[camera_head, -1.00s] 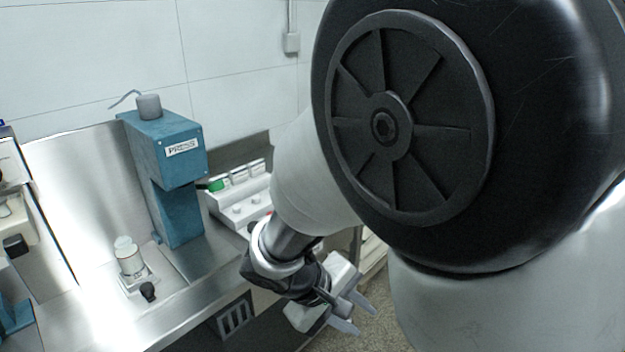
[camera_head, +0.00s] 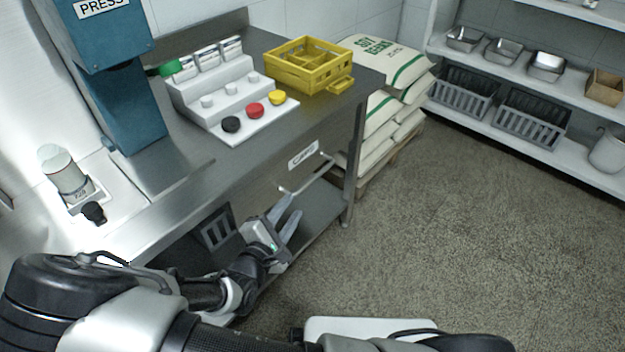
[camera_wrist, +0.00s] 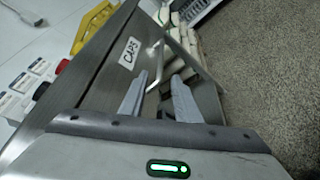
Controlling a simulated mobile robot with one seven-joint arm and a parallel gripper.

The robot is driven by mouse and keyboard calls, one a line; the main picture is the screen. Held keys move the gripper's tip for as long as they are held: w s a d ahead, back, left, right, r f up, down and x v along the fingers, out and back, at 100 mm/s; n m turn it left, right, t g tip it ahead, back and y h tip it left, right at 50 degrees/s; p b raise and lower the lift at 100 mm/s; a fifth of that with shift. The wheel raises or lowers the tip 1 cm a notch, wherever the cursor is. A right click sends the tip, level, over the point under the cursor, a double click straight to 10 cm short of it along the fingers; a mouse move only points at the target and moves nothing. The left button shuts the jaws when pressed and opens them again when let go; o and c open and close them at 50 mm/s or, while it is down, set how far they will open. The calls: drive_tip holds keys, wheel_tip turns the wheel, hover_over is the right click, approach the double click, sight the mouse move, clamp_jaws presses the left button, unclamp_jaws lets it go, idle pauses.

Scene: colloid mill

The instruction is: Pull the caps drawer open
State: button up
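The caps drawer (camera_head: 290,172) is a steel front under the bench top, with a white CAPS label (camera_head: 303,155) and a bar handle (camera_head: 307,175) below it. It looks shut. My gripper (camera_head: 292,215) is open and empty, in front of the drawer and below and left of the handle in the head view. In the wrist view the drawer front (camera_wrist: 112,75) and label (camera_wrist: 130,53) are ahead. The handle (camera_wrist: 158,62) shows beyond the two spread fingertips (camera_wrist: 160,90). The fingers appear apart from the handle.
On the bench stand a yellow crate (camera_head: 312,68), a white stepped rack (camera_head: 215,95) with coloured caps in front, and a blue press (camera_head: 120,90). Stacked sacks (camera_head: 385,75) stand beyond the bench's right end. Shelves (camera_head: 520,80) line the far right. The floor (camera_head: 440,220) in front is clear.

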sight(309, 184)
drive_tip(key=b+x, duration=0.2)
drive_tip(key=x, duration=1.2)
drive_tip(key=shift+w+d+b, duration=0.25)
drive_tip(key=shift+b, duration=0.15)
clamp_jaws()
